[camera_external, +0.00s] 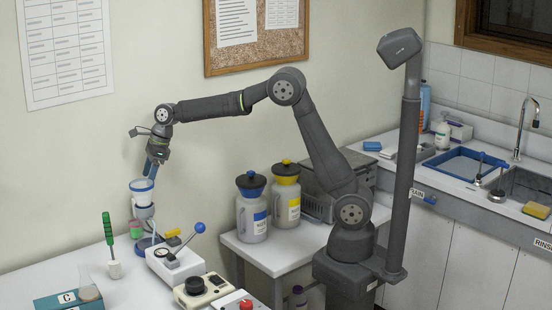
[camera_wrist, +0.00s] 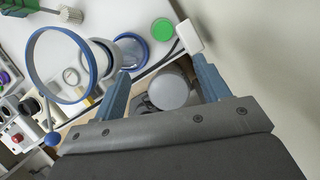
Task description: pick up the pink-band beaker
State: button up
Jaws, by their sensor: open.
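My gripper (camera_external: 150,174) is open and points down at the back left of the bench, just above a white cup with a blue rim (camera_external: 142,185). In the wrist view my gripper (camera_wrist: 161,66) has its two blue fingers apart, with no object visibly held. A small container with green and pinkish colour (camera_external: 136,229) stands low beside the stand, partly hidden by it; I take it for the pink-band beaker. A round green surface (camera_wrist: 162,29) beyond the fingertips in the wrist view may be its top. No clear pink band shows there.
A large blue-rimmed ring (camera_wrist: 88,65) is left of the fingers. The wall is close on the right. A green-handled tool (camera_external: 108,230), a flask (camera_external: 88,288), a blue-lever device (camera_external: 175,262) and a black-knob device (camera_external: 200,292) occupy the bench. Two jugs stand on the side table (camera_external: 262,255).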

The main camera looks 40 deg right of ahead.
send_near(131, 237)
jog(key=shift+d+x, duration=0.1)
jog(key=shift+x, duration=1.05)
jog(key=shift+d+x, duration=0.15)
jog(key=shift+x, duration=1.05)
jog(key=shift+w, duration=0.1)
jog(key=shift+c, duration=0.2)
jog(key=c, duration=1.1)
